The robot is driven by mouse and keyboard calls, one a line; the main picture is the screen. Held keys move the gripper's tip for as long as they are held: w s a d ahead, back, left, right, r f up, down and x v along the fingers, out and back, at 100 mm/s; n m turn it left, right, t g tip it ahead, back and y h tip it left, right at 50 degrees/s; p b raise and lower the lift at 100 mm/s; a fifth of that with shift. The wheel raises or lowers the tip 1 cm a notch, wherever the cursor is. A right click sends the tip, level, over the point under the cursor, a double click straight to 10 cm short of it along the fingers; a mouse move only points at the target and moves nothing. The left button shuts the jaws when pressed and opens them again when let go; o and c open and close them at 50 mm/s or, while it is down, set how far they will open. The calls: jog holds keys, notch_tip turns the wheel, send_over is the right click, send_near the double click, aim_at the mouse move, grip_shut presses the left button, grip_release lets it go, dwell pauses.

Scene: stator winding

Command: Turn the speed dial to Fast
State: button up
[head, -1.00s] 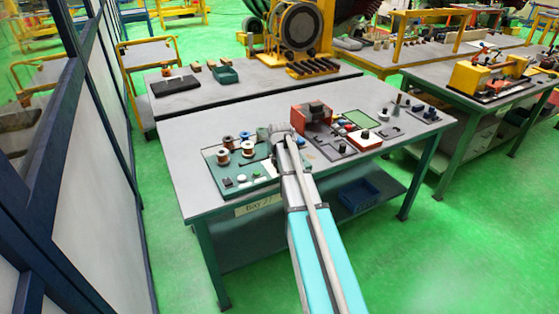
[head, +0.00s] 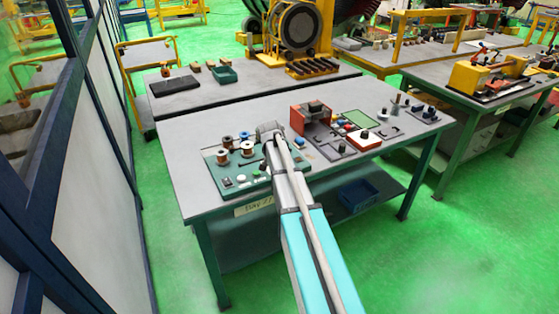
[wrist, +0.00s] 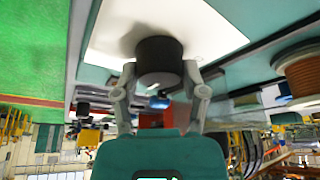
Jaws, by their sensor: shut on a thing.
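In the wrist view a black round dial (wrist: 159,55) sits on a white plate (wrist: 212,30). The two fingers of my gripper (wrist: 159,72) are closed on it from both sides. No marks or lettering on the dial can be read, so its setting cannot be told. In the head view my arm reaches over the front of the bench to the green board (head: 226,185); the dial is hidden there behind my arm and wrist.
Several spools (head: 226,142) stand on the green board close to the left of my arm. A copper-coloured spool (wrist: 302,72) is near in the wrist view. A red machine (head: 310,118) stands to the right on the bench (head: 185,155). A blue bin (head: 357,193) lies below.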

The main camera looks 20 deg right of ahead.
jog(key=o, duration=1.1)
jog(key=shift+o, duration=0.2)
